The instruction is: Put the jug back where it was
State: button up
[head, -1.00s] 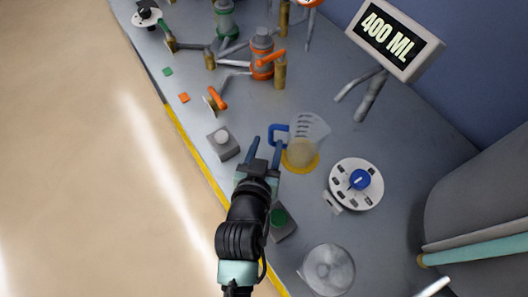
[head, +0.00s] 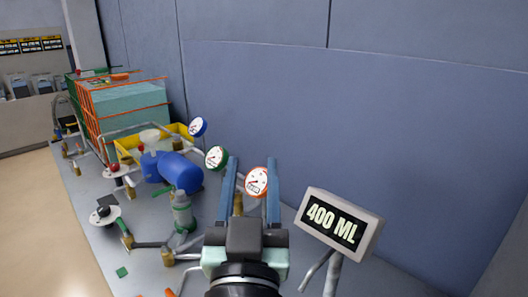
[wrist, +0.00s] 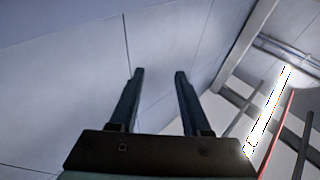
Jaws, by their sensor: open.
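My gripper (head: 250,190) is raised in front of the blue-grey wall in the head view, with its two fingers apart and nothing between them. In the wrist view my gripper (wrist: 160,90) is also open and empty, with its fingers pointing up toward the wall and ceiling. The jug is not in view now in either camera. The 400 ML display (head: 338,222) stands to the right of my gripper on a grey post.
Round gauges, one of them red-rimmed (head: 256,182), show near my fingers. Blue drums (head: 180,172), a green-grey valve (head: 182,212) and pipes stand on the grey bench (head: 85,192) at left. A teal block in an orange frame (head: 125,108) is behind them.

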jog(key=s+d+r+t, duration=0.1)
jog(key=s+r+t, duration=0.2)
jog(key=r, duration=0.7)
jog(key=s+r+t, duration=0.2)
jog(key=s+r, duration=0.5)
jog(key=r, duration=0.4)
jog(key=shift+d+t, duration=0.35)
jog(key=shift+t, duration=0.05)
jog(key=shift+w+r+p, duration=0.1)
jog(key=shift+r+p, duration=0.55)
jog(key=shift+p, duration=0.05)
